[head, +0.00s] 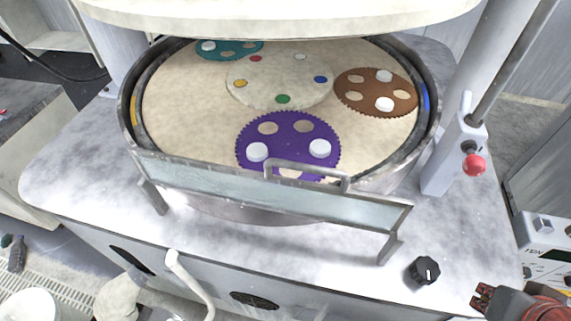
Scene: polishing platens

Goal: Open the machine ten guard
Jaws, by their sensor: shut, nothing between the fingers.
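The guard (230,195) is a long, clear, metal-framed panel in front of the round polishing platen (190,110). It stands raised on edge along the platen's front rim, on short legs at both ends. A metal bar handle (310,168) rises from its upper edge, right of its middle. My gripper (480,296), dark and red, is at the bottom right corner, shut and empty. It is apart from the guard, to the right of the guard's right leg. Its rear part is cut off by the frame edge.
Purple (288,136), brown (362,101) and teal (235,50) toothed carriers lie on the platen. A black knob (424,270) stands on the deck between guard and gripper. A red-knobbed lever (473,165) is at right. A pale upper plate (280,15) hangs above. A white hose (190,282) is at front left.

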